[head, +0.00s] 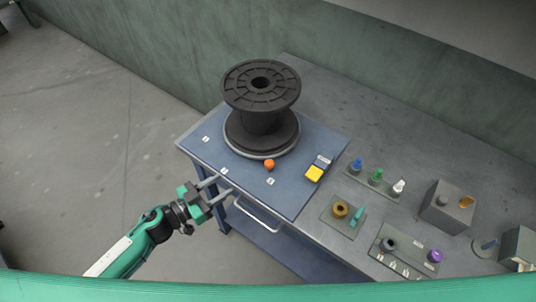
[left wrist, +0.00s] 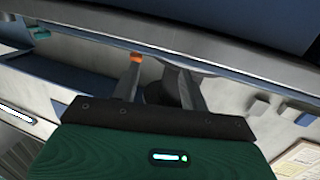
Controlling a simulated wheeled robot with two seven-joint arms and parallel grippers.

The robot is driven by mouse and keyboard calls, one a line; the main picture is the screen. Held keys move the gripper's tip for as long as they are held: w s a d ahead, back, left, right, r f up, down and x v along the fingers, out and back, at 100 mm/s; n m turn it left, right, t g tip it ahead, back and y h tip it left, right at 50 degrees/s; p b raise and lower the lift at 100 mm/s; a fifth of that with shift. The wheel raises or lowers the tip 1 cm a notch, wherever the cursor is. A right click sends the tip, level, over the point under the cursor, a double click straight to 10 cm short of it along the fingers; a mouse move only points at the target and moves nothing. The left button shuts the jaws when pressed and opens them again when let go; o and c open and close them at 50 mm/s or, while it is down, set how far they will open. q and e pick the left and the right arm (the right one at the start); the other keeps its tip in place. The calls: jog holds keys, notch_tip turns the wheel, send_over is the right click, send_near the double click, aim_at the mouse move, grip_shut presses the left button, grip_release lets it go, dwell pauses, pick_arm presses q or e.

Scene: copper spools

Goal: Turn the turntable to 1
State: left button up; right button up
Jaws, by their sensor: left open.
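The turntable (head: 243,152) is a round plate with a grey rim on the blue worktop. A large black spool (head: 260,95) stands upright on it. An orange knob (head: 269,164) is at the turntable's front edge. Small white number labels lie around the front: a left one (head: 206,139), a middle one (head: 224,171) and a right one (head: 271,182); their digits are too small to read surely. The knob is nearest the right label. My left gripper (head: 221,187) is open and empty at the worktop's front left edge, apart from the knob. An orange spot (left wrist: 136,57) shows by one fingertip in the left wrist view.
A light handle (head: 258,217) runs along the front edge. Coloured pegs (head: 376,176), small trays (head: 344,215) and a grey box (head: 447,205) occupy the grey bench at right. Open floor lies left.

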aim_at(269, 162)
pick_arm(q)
notch_tip(269, 162, up, 4)
jog(key=s+d+m+g+h, duration=0.1)
jog(key=d+m+g+h, duration=0.1)
jog(key=d, duration=0.1)
jog(key=p+x, duration=0.2)
jog(key=x, duration=0.9)
jog(key=shift+w+d+r+p, duration=0.1)
jog(key=shift+w+d+p, duration=0.2)
jog(key=shift+w+p, duration=0.05)
jog(key=shift+w+d, duration=0.3)
jog(key=shift+d, duration=0.25)
pick_arm(e)
jog(key=shift+w+r, duration=0.2)
jog(key=shift+r, duration=0.4)
jog(key=shift+w+r, duration=0.2)
jog(key=shift+r, duration=0.4)
pick_arm(q)
jog(key=shift+c, duration=0.5)
grip_shut()
